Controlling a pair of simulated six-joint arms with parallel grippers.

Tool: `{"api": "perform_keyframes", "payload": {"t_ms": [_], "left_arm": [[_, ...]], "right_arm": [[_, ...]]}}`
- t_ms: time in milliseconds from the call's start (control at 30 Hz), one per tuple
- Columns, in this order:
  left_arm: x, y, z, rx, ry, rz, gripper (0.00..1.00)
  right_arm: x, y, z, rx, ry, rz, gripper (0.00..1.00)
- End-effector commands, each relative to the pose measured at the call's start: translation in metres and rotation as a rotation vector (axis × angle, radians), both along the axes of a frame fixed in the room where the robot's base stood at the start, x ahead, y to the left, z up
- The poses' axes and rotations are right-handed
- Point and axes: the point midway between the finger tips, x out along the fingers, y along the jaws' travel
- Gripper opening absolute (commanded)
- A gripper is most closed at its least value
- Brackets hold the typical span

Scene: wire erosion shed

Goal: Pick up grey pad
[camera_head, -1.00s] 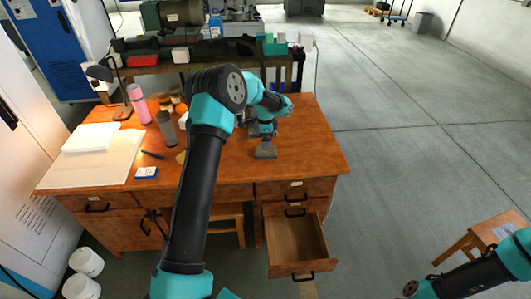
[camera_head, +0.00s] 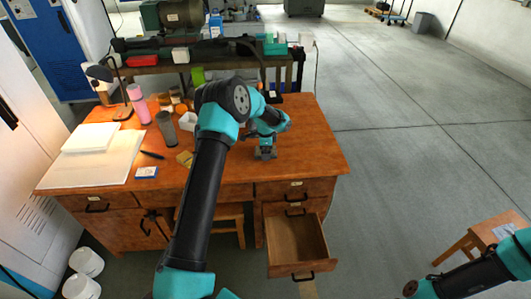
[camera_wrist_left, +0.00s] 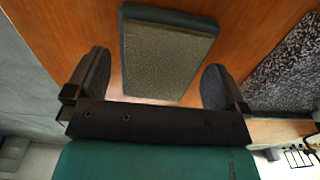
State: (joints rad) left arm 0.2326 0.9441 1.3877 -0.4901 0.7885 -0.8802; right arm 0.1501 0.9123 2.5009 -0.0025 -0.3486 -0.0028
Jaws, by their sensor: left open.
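The grey pad (camera_head: 265,156) lies on the wooden desk near its front right part. In the left wrist view the pad (camera_wrist_left: 165,55) shows a grey-green textured face with a darker rim. My left gripper (camera_head: 265,148) points down at the pad from above. In the left wrist view my left gripper (camera_wrist_left: 157,70) is open, one finger on each side of the pad, with gaps between the fingers and its edges. I cannot tell how far the fingertips are above the desk. My right gripper is not in view; only part of my right arm shows at the lower right.
The wooden desk (camera_head: 220,172) has an open drawer (camera_head: 296,245) at its front right. A pink bottle (camera_head: 139,103), a grey cup (camera_head: 166,128), a white container (camera_head: 187,121) and a small yellow item (camera_head: 185,158) stand or lie left of my arm. The desk's right part is clear.

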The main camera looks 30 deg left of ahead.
Motion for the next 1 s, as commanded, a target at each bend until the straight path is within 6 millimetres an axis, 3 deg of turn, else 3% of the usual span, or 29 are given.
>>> {"api": "perform_keyframes", "payload": {"t_ms": [533, 1000], "left_arm": [[0.0002, -0.0001, -0.0045, 0.001, -0.001, 0.000, 1.00], [0.0002, -0.0001, -0.0044, 0.001, -0.001, 0.000, 0.56]], "right_arm": [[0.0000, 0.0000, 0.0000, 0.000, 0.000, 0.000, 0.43], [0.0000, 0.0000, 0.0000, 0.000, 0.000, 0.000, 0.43]]}}
